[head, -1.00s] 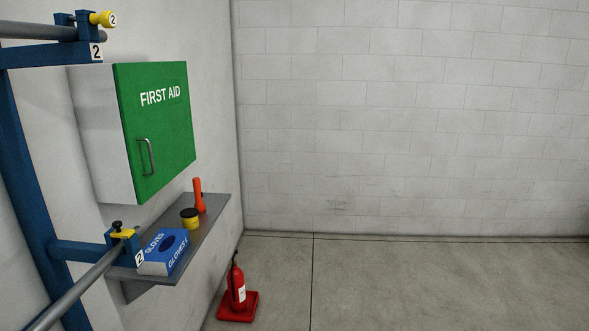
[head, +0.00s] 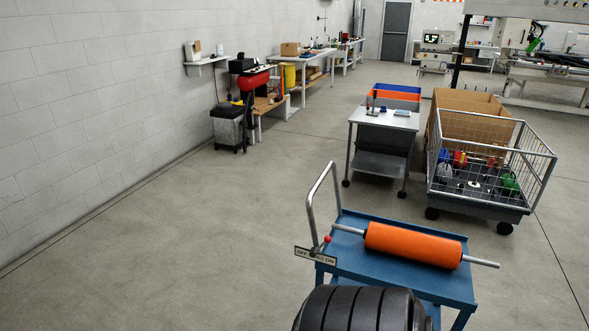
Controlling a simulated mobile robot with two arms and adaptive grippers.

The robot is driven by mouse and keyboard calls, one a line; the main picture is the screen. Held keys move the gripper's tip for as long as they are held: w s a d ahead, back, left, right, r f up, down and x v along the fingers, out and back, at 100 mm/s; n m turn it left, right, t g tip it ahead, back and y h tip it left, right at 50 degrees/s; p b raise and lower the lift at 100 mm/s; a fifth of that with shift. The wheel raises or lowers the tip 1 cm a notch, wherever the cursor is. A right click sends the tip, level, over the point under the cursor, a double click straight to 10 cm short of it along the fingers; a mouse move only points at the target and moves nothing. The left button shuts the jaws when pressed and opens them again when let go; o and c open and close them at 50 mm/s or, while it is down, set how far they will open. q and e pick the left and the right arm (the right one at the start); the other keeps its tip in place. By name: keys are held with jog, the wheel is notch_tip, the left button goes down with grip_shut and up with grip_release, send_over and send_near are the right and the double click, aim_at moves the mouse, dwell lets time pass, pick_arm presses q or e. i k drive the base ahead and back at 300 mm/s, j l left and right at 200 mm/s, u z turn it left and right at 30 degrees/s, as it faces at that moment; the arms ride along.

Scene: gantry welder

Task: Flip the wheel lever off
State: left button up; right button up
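The wheel lever (head: 322,244) is a short lever with a red knob, on the near left corner of a blue cart. A small plate (head: 316,256) beside it is marked "OFF" at its left and seems to read "ON" at its right. The knob leans up and to the right, toward the right half of the plate. Black ribbed tyres or rollers (head: 360,310) show at the bottom edge, in front of the cart. Neither of my grippers is in view.
The blue cart (head: 350,268) has a tall handle and carries an orange roller (head: 412,245). Behind it stand a grey table trolley (head: 385,116) and a wire cage cart (head: 488,208). Open floor (head: 190,240) lies to the left.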

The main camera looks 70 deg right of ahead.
aim_at(326, 239)
jog(key=z, duration=2.45)
